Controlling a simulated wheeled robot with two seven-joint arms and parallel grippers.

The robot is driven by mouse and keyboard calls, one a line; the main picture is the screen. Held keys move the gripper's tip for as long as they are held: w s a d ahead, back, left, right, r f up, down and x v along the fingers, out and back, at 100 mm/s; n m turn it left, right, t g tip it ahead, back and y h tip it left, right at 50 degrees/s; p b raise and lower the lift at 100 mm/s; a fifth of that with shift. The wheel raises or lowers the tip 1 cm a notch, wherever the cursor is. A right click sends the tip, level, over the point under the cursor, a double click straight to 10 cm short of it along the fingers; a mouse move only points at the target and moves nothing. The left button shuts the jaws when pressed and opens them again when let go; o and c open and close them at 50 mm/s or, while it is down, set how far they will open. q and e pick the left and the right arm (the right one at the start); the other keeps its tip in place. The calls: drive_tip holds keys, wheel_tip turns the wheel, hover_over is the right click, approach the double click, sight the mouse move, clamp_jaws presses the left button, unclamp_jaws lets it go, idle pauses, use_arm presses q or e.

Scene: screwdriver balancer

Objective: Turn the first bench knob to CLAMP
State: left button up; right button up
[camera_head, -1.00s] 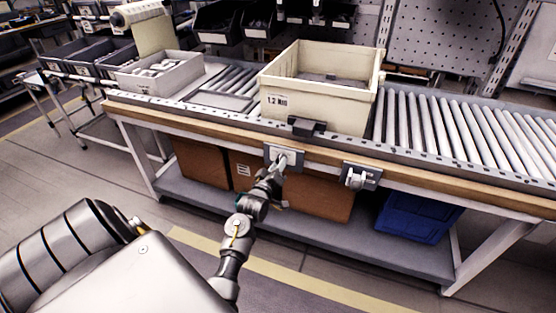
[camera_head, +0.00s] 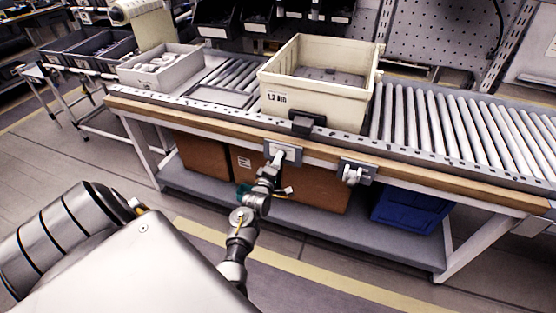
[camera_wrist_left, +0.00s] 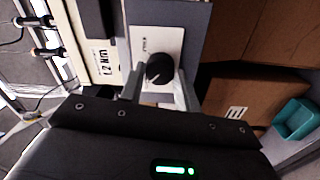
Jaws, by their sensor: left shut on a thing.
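The first bench knob is a dark round knob with a white pointer line, on a white plate, in the left wrist view (camera_wrist_left: 159,69). Its panel (camera_head: 283,152) is the left one of two on the bench's front edge in the head view. My left gripper (camera_head: 276,160) reaches it from below and in front. In the left wrist view the two fingers (camera_wrist_left: 161,88) stand on either side of the knob, shut on it. The print on the plate is too small to read. In the head view my gripper hides most of the knob. My right gripper is not in view.
A second panel with a knob (camera_head: 355,172) sits to the right on the same edge. A cream tote (camera_head: 310,100) marked 1.2 Nm stands above on the roller conveyor (camera_head: 455,125). Brown boxes (camera_head: 310,190) and a blue crate (camera_head: 410,208) are on the lower shelf.

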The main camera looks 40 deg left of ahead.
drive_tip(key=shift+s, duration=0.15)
use_arm(q)
drive_tip(key=o, duration=1)
drive_tip(key=shift+c, duration=0.2)
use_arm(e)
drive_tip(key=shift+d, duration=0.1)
use_arm(q)
drive_tip(key=v, duration=1)
drive_tip(key=shift+s, duration=0.35)
drive_tip(key=shift+d, duration=0.15)
